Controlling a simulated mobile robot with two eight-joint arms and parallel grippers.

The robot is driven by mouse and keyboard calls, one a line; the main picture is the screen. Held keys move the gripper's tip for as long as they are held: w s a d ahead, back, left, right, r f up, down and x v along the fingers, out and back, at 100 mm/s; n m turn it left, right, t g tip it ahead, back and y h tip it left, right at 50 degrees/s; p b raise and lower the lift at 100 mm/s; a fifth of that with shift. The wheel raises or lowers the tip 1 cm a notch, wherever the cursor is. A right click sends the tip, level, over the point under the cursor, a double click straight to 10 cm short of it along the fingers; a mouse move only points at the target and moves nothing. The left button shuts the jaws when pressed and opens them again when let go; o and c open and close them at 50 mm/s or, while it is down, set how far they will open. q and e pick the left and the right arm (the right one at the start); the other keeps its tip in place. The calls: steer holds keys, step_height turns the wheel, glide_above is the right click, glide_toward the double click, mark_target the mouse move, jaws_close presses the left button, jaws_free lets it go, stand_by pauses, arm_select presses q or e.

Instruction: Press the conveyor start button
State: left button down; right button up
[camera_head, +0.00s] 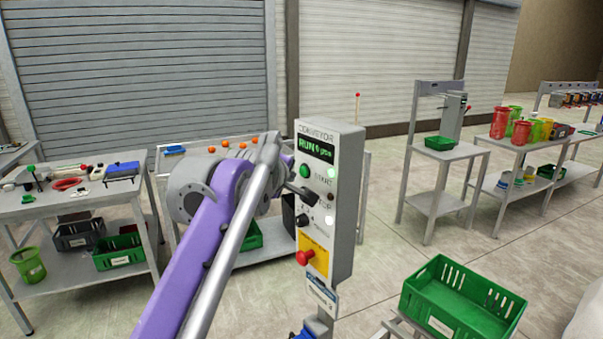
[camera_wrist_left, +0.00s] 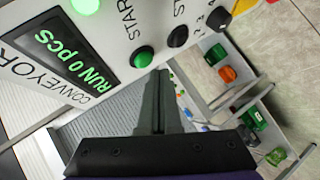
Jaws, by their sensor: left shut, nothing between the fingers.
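The grey conveyor control box (camera_head: 345,190) stands on a post in the middle of the head view. Its screen (camera_head: 315,148) reads RUN with green text; the wrist view screen (camera_wrist_left: 65,60) reads RUN 0 PCS. The green start button (camera_head: 305,171) is below the screen and also shows in the left wrist view (camera_wrist_left: 142,57). My right gripper is not in view.
Below on the panel are a dark stop button (camera_wrist_left: 178,37) and a red emergency button (camera_head: 305,258) on yellow. A green crate (camera_head: 465,312) is at lower right. A workbench (camera_head: 70,205) with tools stands left; shelves with coloured cups (camera_head: 500,122) stand right.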

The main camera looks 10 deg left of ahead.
arm_select(q)
steer(key=shift+s+a, duration=1.7)
steer(key=shift+s, duration=0.15)
steer(key=s+f+m+g+p, duration=0.3)
steer(key=s+f+m+g, duration=0.4)
steer(key=s+f, duration=2.6)
step_height(320, 180, down, 3)
steer(key=m, duration=0.6)
steer(key=shift+s+f+m+g+y, duration=0.2)
steer(key=shift+m+g+y, duration=0.1)
steer(key=shift+m, duration=0.1)
steer(key=shift+d+r, duration=0.1)
